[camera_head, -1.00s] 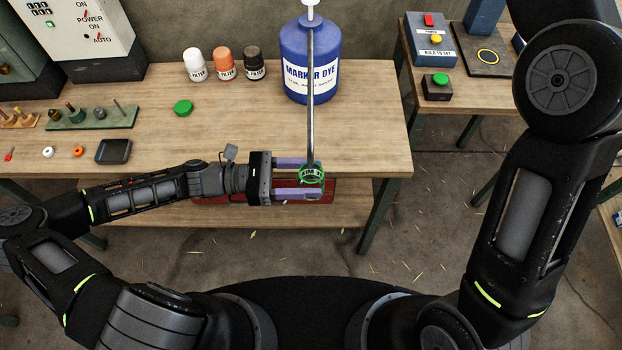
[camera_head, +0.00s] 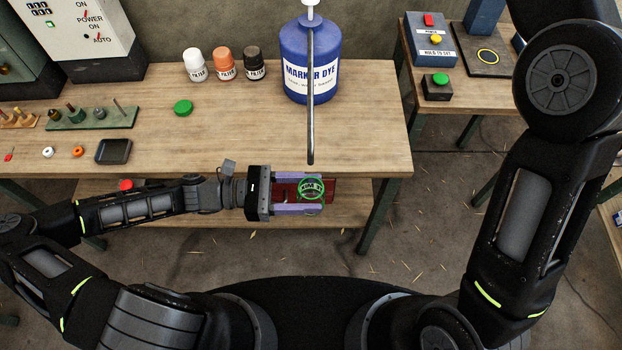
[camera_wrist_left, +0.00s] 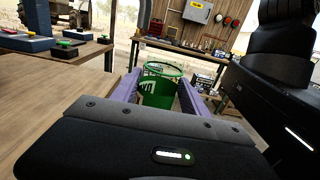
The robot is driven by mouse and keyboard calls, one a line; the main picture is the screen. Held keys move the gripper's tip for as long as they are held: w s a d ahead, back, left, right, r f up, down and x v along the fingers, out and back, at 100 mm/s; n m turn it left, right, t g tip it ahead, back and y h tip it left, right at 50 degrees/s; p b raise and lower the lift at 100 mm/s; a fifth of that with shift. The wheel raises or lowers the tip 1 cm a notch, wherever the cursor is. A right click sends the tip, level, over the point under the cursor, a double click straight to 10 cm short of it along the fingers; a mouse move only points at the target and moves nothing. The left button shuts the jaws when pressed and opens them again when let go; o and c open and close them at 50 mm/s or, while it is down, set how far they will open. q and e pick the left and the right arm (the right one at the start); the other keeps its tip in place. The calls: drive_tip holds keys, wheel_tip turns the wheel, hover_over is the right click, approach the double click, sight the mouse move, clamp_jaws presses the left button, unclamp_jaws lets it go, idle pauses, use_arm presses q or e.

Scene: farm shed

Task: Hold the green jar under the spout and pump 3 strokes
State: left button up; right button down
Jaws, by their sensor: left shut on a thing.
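The green jar (camera_head: 312,188) is held between the purple fingers of my left gripper (camera_head: 312,190), just off the table's front edge. It also shows in the left wrist view (camera_wrist_left: 158,88), upright and open at the top, with a finger on each side. The blue marker dye bottle (camera_head: 311,75) stands at the back of the table with a white pump head (camera_head: 311,5) at the picture's top edge. Its long metal spout (camera_head: 311,120) reaches forward, and its tip ends a little above the jar in the picture. My right arm rises at the right; its gripper is out of view.
On the wooden table (camera_head: 230,130) lie a green lid (camera_head: 183,107), three filter bottles (camera_head: 225,63) and a black tray (camera_head: 114,151). A red toolbox-like thing (camera_head: 328,190) sits on the shelf below the jar. A second table with button boxes (camera_head: 432,40) stands at the right.

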use_arm(q)
drive_tip(key=shift+s, duration=2.75)
